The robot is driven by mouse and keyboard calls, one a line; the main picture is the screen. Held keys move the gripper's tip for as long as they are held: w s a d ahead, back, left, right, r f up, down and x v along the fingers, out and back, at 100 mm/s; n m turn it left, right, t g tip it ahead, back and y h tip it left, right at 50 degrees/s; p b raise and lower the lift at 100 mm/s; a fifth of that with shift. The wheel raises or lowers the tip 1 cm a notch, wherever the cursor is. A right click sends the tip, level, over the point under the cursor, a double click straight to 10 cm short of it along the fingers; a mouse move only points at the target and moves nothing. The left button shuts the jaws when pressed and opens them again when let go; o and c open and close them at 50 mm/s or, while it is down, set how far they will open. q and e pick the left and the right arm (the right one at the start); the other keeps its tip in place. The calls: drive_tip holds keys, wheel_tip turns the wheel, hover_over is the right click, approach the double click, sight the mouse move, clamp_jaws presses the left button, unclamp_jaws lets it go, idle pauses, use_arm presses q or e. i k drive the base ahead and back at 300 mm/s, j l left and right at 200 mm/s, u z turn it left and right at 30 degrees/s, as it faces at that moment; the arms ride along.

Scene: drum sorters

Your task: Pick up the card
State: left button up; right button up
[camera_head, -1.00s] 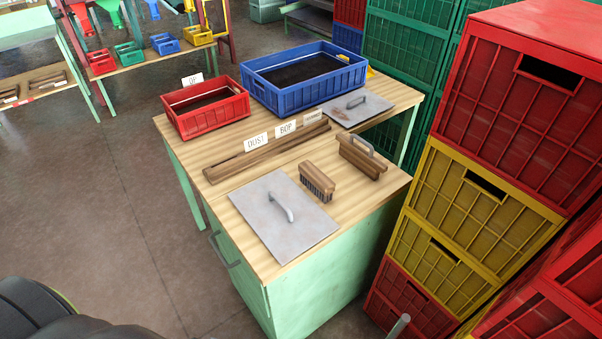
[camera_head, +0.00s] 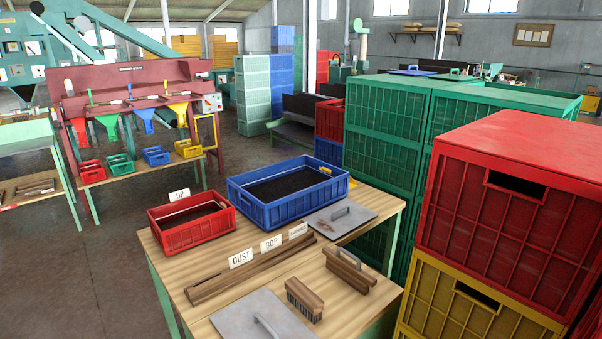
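White cards stand in a long wooden holder (camera_head: 212,286) on the wooden-topped table. They are a DUST card (camera_head: 241,258), a BOP card (camera_head: 271,243) and a third card (camera_head: 298,230) whose lettering is too small to read surely. Another card (camera_head: 179,195), marked OP, stands at the back rim of the red crate (camera_head: 190,234). Neither of my grippers shows in the head view.
A blue crate (camera_head: 250,207) with dark contents stands behind the holder. A brush (camera_head: 304,298), a wooden block with a handle (camera_head: 348,268) and two grey handled plates (camera_head: 262,318) (camera_head: 341,217) lie on the table. Stacked red and yellow crates (camera_head: 510,190) crowd the right; floor is clear at left.

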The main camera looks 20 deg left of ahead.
sight(176, 196)
drive_tip(key=u, duration=1.35)
